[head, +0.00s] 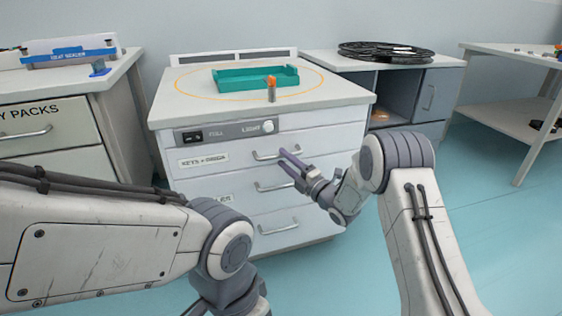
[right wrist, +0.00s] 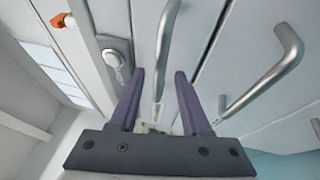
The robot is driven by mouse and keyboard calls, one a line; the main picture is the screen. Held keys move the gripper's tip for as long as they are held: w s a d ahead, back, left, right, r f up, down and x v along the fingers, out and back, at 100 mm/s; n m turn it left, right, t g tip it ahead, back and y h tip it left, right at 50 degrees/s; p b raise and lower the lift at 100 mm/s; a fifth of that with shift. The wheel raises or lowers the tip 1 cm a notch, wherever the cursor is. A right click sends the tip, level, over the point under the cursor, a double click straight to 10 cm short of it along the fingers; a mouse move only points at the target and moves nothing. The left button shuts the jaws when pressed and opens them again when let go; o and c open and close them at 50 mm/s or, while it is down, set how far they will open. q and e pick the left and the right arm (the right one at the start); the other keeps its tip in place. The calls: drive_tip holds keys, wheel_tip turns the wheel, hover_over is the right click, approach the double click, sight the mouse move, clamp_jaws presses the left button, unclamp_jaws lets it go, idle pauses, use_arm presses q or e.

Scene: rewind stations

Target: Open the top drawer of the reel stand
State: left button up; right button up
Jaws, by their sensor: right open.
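The white drawer stand (head: 340,140) is in the middle of the head view, with several stacked drawers. Its top drawer (head: 225,160) looks shut and has a silver bar handle (head: 262,156). My right gripper (head: 288,158) is open, its purple fingers just in front of that handle's right end. In the right wrist view the top handle (right wrist: 166,35) runs down between the fingertips of the right gripper (right wrist: 160,74); I cannot tell whether they touch it. The second drawer's handle (right wrist: 275,75) is to the right there. My left arm shows at lower left, its fingers out of frame.
A teal tray (head: 255,84) and an orange-topped cylinder (head: 271,90) stand on top. A panel with a light knob (head: 268,126) is above the top drawer. Black reels (head: 385,51) lie on the cabinet behind right. The floor (head: 400,285) in front is clear.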

drive_tip(key=shift+x, duration=1.35)
clamp_jaws()
drive_tip(key=shift+d, duration=0.1)
idle(0.3)
